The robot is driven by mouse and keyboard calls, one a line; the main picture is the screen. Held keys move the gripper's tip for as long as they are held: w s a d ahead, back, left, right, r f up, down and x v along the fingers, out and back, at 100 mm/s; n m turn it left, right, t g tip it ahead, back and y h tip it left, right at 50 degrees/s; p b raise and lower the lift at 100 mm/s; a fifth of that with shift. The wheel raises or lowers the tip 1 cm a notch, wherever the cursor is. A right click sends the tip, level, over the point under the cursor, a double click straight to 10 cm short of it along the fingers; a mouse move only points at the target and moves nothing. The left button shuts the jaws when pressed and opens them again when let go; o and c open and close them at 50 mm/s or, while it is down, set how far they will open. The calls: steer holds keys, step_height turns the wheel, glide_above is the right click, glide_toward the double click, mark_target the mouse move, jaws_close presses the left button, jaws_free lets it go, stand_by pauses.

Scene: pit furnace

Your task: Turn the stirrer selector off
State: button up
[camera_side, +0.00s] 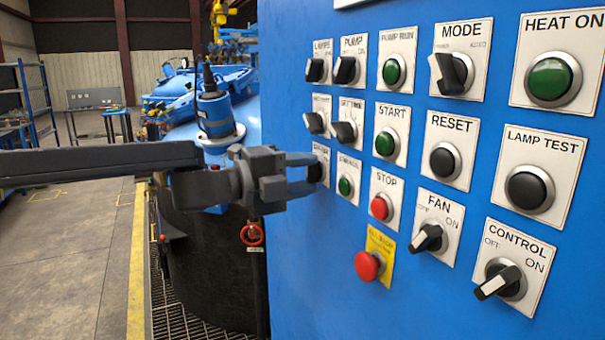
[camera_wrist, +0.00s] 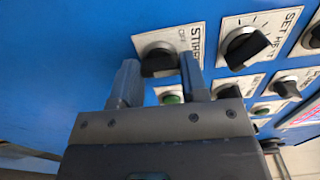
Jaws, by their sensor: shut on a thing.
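The stirrer selector is a black knob on a white plate at the lower left of the blue panel in the side view (camera_side: 316,171). It also shows in the wrist view (camera_wrist: 158,59), with "STIRR" and "OFF" readable on its plate. My gripper (camera_side: 303,174) reaches in from the left, its fingers at the selector. In the wrist view, my gripper's two fingertips (camera_wrist: 160,74) lie on either side of the knob, shut on it. The fingers hide part of the knob, so I cannot tell where its pointer stands.
A green button (camera_side: 345,186) sits just right of the selector. A red stop button (camera_side: 380,207) and a red mushroom button (camera_side: 369,266) are lower right. Free floor lies left.

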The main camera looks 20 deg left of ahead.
steer(key=n, duration=0.6)
steer(key=shift+n, duration=0.3)
stand_by(0.4)
steer(key=o, duration=0.9)
steer(key=v, duration=1.4)
steer(key=shift+d, duration=0.1)
